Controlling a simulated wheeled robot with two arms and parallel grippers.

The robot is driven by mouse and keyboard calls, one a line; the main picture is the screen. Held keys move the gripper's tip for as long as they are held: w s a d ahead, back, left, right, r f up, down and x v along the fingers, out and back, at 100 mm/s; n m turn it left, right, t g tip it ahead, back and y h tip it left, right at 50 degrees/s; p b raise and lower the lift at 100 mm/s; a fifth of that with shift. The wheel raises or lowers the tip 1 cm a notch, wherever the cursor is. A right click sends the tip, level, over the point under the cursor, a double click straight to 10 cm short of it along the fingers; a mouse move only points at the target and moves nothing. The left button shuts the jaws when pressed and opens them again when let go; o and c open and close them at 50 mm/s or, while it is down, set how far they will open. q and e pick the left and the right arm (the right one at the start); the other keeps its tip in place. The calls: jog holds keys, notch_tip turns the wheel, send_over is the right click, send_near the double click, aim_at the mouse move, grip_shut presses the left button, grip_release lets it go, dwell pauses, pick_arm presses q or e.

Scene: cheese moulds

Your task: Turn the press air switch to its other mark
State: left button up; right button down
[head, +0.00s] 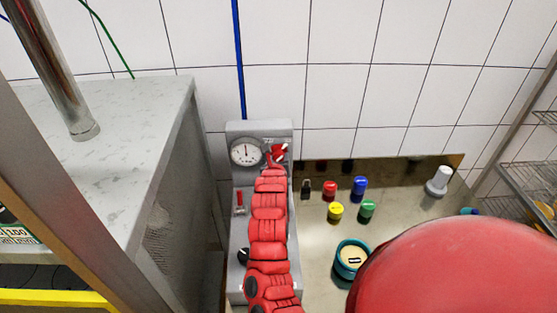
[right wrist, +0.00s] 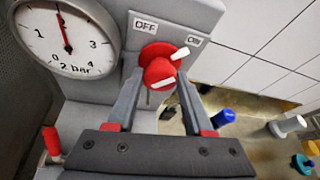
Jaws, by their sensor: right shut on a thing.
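The press air switch is a red knob (right wrist: 160,70) with a white pointer, on the grey press panel (head: 258,128). In the right wrist view an OFF label (right wrist: 145,26) is above it and an ON label (right wrist: 193,40) to its upper right. The white pointer slants up and right, towards ON. My right gripper (right wrist: 160,82) is shut on the knob, with one finger on each side. In the head view the right gripper (head: 277,156) is at the panel's top right and hides most of the switch. My left gripper is not in view.
A round gauge (head: 245,152) is just left of the switch, needle up. A red lever (head: 240,200) and black knob (head: 243,255) are lower on the press. Several coloured items, including a blue one (head: 359,185), and a teal-rimmed pot (head: 351,257) stand to the right.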

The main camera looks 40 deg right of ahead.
jog(key=n+h+b, duration=0.1)
jog(key=n+b, duration=0.1)
jog(key=shift+w+a+f+n+g+h, duration=0.1)
jog(key=shift+w+a+n+g+h, duration=0.05)
jog(key=shift+n+g+h, duration=0.2)
jog(key=n+h+b, duration=0.1)
jog(key=n+h, duration=0.1)
jog(key=n, duration=0.1)
jog(key=shift+a+f+n, duration=0.1)
jog(key=shift+f+n, duration=0.05)
jog(key=shift+n, duration=0.1)
jog(key=n+h, duration=0.1)
jog(key=n+b, duration=0.1)
jog(key=n, duration=0.1)
jog(key=shift+f+n+h+b, duration=0.2)
jog(key=shift+n+h+b, duration=0.1)
jog(key=shift+h, duration=0.05)
jog(key=shift+n+t+h+b, duration=0.2)
jog(key=shift+n+t+h, duration=0.2)
jog(key=shift+n, duration=0.6)
jog(key=shift+n+t+h+b, duration=0.25)
jog(key=shift+n+h, duration=0.15)
jog(key=shift+n, duration=0.6)
jog(key=shift+c, duration=1.4)
grip_release()
jog(key=shift+f, duration=0.1)
